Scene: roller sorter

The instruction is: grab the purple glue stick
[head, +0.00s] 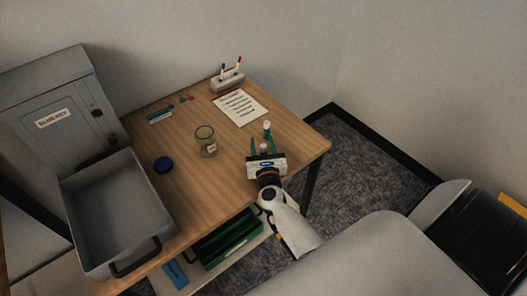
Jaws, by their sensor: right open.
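My right gripper (261,143) reaches over the right part of the wooden table, its fingers open and pointing away from the robot. A small white-topped stick (267,125) stands at the far end of the right finger. Another small pale-topped item (263,148) shows between the fingers, close to the palm, partly hidden by the gripper. No purple can be made out on either, so I cannot tell which is the glue stick. My left gripper is not in view.
The wooden table (225,185) also bears a glass jar (207,142), a blue lid (163,165), a written sheet (240,107) and a pen holder (227,82). A grey machine (75,125) with a tray (115,205) stands left. A green crate (225,240) sits below.

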